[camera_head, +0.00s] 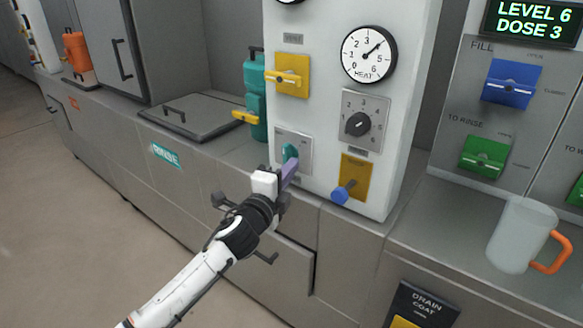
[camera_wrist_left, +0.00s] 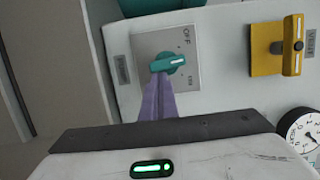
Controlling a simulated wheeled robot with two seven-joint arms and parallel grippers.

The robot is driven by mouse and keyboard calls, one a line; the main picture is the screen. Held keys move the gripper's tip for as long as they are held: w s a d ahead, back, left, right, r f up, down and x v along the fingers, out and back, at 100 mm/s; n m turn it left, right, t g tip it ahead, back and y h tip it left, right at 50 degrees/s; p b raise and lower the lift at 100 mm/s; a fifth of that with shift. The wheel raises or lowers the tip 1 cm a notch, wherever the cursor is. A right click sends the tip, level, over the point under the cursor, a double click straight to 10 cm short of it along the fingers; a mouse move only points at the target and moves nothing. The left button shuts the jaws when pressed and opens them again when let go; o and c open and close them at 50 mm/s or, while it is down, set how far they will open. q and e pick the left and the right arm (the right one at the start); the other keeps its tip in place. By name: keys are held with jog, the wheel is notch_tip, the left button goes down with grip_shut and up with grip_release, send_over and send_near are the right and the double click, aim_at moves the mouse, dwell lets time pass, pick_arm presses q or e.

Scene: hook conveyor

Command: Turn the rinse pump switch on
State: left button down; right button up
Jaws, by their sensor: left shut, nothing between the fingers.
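A teal rotary switch (camera_head: 290,153) sits on a pale grey plate (camera_head: 305,143) low on the white panel. In the left wrist view the teal switch (camera_wrist_left: 168,63) has a white mark on its handle, and the plate (camera_wrist_left: 192,75) reads OFF beside it; the other marking is too small to read. My left gripper (camera_head: 290,172) is shut and empty, its purple fingertips at the switch. In the left wrist view the fingertips (camera_wrist_left: 158,88) meet the handle's lower edge; I cannot tell whether they touch. My right gripper is not in view.
A yellow valve (camera_head: 290,76) sits above the plate. A selector dial (camera_head: 358,123), a HEAT gauge (camera_head: 368,53) and a blue-knobbed lever on a yellow plate (camera_head: 355,178) are to the right. A teal bottle (camera_head: 256,75) stands left; a mug (camera_head: 520,237) stands right.

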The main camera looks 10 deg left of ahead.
pick_arm(q)
jog(key=m+b, duration=0.2)
jog(key=m, duration=0.1)
jog(key=a+f+m+h+b, duration=0.1)
jog(key=m+b, duration=0.2)
jog(key=w+m+t+h+b, duration=0.1)
jog(key=m+b, duration=0.1)
jog(key=m, duration=0.1)
jog(key=shift+a+f+m+b, duration=0.3)
jog(key=shift+a+f+m, duration=0.1)
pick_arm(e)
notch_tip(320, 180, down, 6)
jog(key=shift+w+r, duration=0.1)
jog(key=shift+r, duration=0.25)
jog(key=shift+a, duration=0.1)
